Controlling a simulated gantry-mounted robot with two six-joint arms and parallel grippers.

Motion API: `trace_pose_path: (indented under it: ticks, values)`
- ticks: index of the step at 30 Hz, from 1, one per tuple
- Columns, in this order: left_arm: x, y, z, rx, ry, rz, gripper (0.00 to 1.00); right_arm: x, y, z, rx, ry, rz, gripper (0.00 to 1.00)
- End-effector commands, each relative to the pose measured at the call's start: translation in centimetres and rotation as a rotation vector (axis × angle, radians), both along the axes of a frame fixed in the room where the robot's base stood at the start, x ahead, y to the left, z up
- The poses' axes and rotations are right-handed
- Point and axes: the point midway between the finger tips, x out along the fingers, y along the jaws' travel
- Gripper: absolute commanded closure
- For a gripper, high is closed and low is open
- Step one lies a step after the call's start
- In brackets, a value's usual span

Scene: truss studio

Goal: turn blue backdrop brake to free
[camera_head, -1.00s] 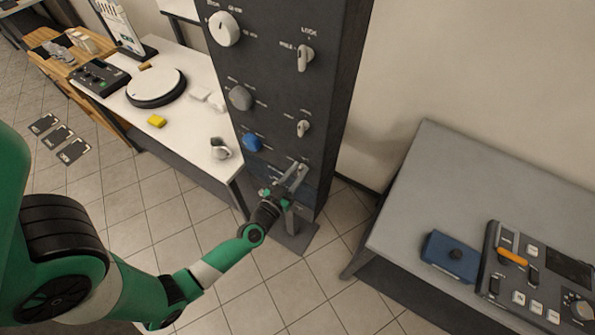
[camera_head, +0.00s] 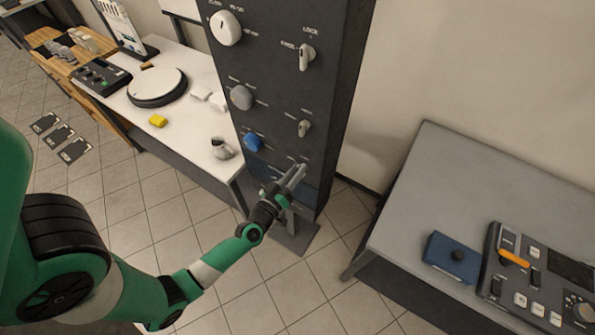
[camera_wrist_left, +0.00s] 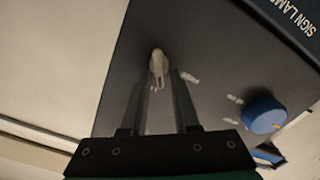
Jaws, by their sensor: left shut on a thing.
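The blue backdrop knob (camera_head: 252,142) is low on the dark control column (camera_head: 285,75), and it also shows at the right of the left wrist view (camera_wrist_left: 263,114). Its brake is a pale lever (camera_wrist_left: 158,65) beside it on the same panel. My left gripper (camera_head: 297,172) reaches the column's lowest row. In the left wrist view its two fingers (camera_wrist_left: 160,80) are shut on the pale lever. In the head view my fingers hide this lever. The small labels around it are too blurred to read. My right gripper is not in view.
Above are a grey knob (camera_head: 241,97) with its lever (camera_head: 304,128), and a white knob (camera_head: 225,28) with its lever (camera_head: 306,57). A white table (camera_head: 186,170) stands left of the column. A grey table (camera_head: 440,170) with a blue box (camera_head: 451,259) stands right.

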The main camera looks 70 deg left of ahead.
Motion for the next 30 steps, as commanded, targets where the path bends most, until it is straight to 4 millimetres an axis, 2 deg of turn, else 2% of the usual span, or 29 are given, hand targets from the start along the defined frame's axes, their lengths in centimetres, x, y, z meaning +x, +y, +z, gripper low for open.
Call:
trace_pose_path:
  ticks: [21, 30]
  values:
    - [-0.3, 0.4, -0.6, -0.546, -0.402, 0.000, 1.00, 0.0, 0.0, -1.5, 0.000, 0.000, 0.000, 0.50]
    - [-0.3, 0.5, -0.9, -0.728, -0.533, 0.001, 1.00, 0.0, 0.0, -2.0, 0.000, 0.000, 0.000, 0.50]
